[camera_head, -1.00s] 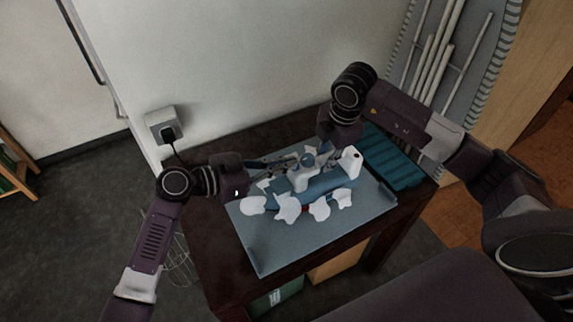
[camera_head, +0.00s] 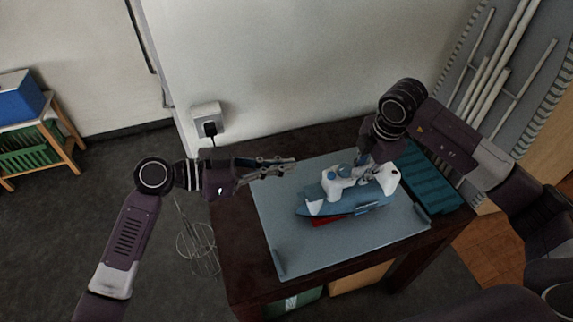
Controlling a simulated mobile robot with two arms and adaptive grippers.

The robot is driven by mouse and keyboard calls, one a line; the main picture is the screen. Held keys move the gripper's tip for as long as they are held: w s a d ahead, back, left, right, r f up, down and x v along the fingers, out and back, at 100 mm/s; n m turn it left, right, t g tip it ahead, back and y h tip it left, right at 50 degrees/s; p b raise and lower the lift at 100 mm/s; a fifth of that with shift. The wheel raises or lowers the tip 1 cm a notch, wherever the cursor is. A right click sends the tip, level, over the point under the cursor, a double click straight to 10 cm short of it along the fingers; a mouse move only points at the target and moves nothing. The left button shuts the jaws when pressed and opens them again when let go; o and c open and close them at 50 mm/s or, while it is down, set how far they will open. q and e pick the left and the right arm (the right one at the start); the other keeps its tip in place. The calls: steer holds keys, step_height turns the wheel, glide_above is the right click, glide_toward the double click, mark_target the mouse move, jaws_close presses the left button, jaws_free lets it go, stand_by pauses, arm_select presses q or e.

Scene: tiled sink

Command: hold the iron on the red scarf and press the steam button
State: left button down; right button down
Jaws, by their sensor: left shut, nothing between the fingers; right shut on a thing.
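The blue and white iron (camera_head: 348,196) lies over the red scarf (camera_head: 328,220) on a grey-blue ironing mat (camera_head: 290,245). Only a small red edge of the scarf shows below the iron. A blue round knob (camera_head: 343,171), which may be the steam button, sits on the iron's white top. My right gripper (camera_head: 362,166) comes down from the upper right and is shut on the iron, with its fingertips partly hidden. My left gripper (camera_head: 290,163) is shut and empty, above the mat's upper left, to the left of the iron and apart from it.
A teal ribbed pad (camera_head: 432,178) lies on the dark table (camera_head: 238,235) right of the mat. A wall socket with a plug (camera_head: 208,122) is behind. A wire whisk-like stand (camera_head: 197,248) is left of the table. The mat's lower part is clear.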

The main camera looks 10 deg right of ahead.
stand_by(0.4)
steer(key=shift+w+r+p, duration=0.25)
steer(key=shift+r+p, duration=0.05)
steer(key=shift+r, duration=0.2)
steer(key=shift+s+r+p, duration=0.1)
steer(key=shift+r+p, duration=2.05)
steer(key=shift+r, duration=1)
